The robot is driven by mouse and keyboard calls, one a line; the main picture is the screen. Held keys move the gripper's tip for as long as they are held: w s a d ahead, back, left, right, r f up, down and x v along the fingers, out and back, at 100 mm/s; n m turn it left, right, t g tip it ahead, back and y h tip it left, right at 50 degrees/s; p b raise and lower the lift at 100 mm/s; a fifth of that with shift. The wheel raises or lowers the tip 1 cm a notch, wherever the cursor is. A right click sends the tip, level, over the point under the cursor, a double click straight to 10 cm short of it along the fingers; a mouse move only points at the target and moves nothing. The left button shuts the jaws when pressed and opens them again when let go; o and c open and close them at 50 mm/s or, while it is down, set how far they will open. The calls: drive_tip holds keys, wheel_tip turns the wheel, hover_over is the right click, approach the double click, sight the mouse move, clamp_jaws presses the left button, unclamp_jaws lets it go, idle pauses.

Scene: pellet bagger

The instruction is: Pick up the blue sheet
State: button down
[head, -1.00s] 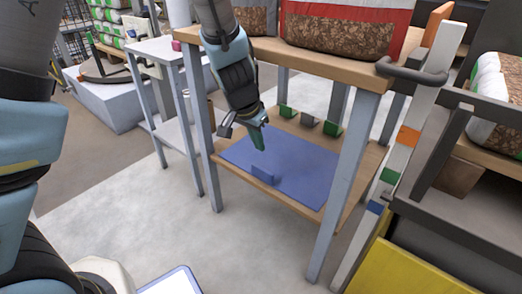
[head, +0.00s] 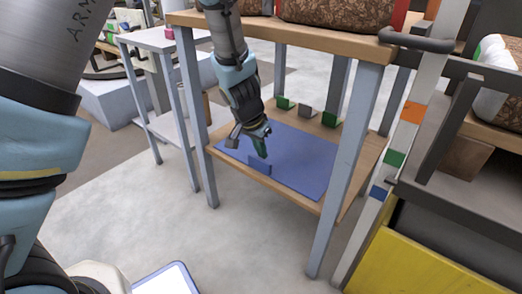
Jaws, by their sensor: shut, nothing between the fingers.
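The blue sheet (head: 302,172) lies flat on the lower wooden shelf of the workbench. A small upright blue tab (head: 260,163) stands near its front left edge. My gripper (head: 262,156) points down from above, with its green-tipped fingers shut and empty. The fingertips are right at the tab, just behind it in this view. I cannot tell whether they touch it.
The bench legs (head: 347,150) and upper wooden top (head: 290,35) frame the shelf. A small side table (head: 165,42) stands to the left, and a yellow panel (head: 412,245) to the right.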

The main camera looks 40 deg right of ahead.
drive_tip(key=s+a+b, duration=0.2)
drive_tip(key=a+b, duration=0.3)
drive_tip(key=a, duration=0.3)
drive_tip(key=shift+s, duration=0.2)
